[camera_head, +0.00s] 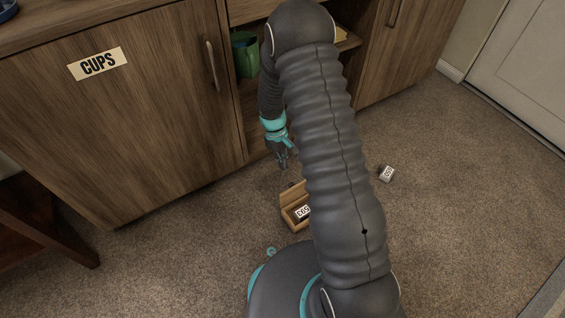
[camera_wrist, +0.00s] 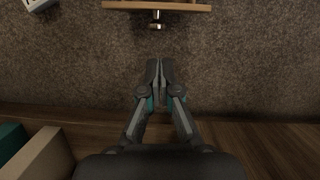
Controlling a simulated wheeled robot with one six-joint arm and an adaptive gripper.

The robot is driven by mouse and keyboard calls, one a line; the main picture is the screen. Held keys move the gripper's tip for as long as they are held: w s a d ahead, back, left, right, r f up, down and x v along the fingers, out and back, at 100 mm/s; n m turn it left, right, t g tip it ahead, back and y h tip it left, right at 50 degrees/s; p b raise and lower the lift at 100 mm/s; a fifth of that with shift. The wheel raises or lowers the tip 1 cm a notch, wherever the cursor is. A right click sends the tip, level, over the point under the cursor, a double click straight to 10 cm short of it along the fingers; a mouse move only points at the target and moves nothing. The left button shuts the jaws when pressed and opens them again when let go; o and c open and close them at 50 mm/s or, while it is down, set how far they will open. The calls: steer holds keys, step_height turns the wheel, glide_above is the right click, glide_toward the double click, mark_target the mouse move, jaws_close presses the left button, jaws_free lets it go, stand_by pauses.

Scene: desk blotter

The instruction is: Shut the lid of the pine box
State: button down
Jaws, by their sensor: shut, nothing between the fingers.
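The pine box (camera_head: 290,220) sits on the carpet in the head view, with its lid (camera_head: 292,194) standing up, open, on the side toward the cabinet. Something dark with a white number label (camera_head: 303,212) lies inside. My arm hides the box's right part. In the wrist view the raised lid (camera_wrist: 180,6) shows as a thin wooden edge at the top, with a metal knob (camera_wrist: 156,22) facing my gripper. My gripper (camera_wrist: 160,64) is shut and empty, pointing toward the knob with a gap between. In the head view my gripper (camera_head: 283,164) is between box and cabinet.
A wooden cabinet (camera_head: 130,110) labelled CUPS stands behind, its open shelf holding a green mug (camera_head: 245,54). A small white labelled block (camera_head: 387,173) lies on the carpet right of my arm. A dark wooden stand (camera_head: 45,225) is at left.

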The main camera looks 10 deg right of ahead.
mark_target(293, 190)
steer(key=x, duration=0.7)
steer(key=shift+b, duration=0.45)
steer(key=shift+s, duration=0.1)
